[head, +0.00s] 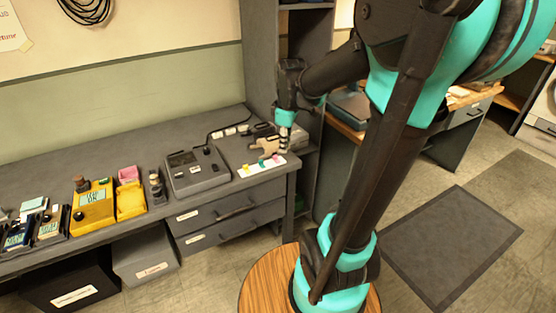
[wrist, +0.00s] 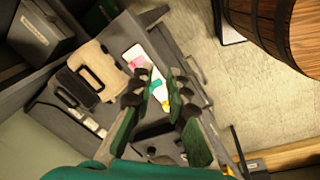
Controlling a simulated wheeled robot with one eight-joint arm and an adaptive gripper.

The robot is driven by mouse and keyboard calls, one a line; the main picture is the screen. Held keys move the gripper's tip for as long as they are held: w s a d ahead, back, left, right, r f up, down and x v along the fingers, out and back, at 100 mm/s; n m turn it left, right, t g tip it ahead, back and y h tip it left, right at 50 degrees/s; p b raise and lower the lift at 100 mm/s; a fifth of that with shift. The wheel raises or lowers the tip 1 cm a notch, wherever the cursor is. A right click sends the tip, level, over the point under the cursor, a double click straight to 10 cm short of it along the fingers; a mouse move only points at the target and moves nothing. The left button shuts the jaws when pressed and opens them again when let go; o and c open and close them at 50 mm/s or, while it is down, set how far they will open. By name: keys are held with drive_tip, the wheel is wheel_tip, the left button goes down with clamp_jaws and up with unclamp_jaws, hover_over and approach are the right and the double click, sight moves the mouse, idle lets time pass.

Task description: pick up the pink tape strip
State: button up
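The pink tape strip (head: 277,157) lies at the right end of a white card (head: 255,170) near the front right corner of the grey bench in the head view. In the wrist view the pink strip (wrist: 138,62) shows at the upper part of the card, just beyond the left fingertip. A teal strip (head: 263,163) and a yellow strip (head: 246,167) lie on the same card. My gripper (head: 283,148) is over the bench corner, close to the pink strip.
A tan and dark tool case (wrist: 92,72) sits beside the card. A grey device (head: 196,170) and a yellow device (head: 92,205) stand to the left on the bench. A tall shelf unit (head: 258,50) rises behind the gripper. The bench edge is close to the card.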

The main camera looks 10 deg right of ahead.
drive_tip(key=w+r+n+g, duration=0.2)
drive_tip(key=w+r+n, duration=0.6)
drive_tip(key=n, duration=0.1)
hover_over(277, 159)
drive_tip(key=w, duration=0.1)
drive_tip(key=f, duration=1.2)
drive_tip(key=shift+d, duration=0.2)
drive_tip(key=shift+s+a+f, duration=0.1)
drive_tip(key=shift+a+f, duration=0.05)
drive_tip(key=shift+f, duration=2.6)
drive_tip(key=shift+c, duration=0.4)
clamp_jaws()
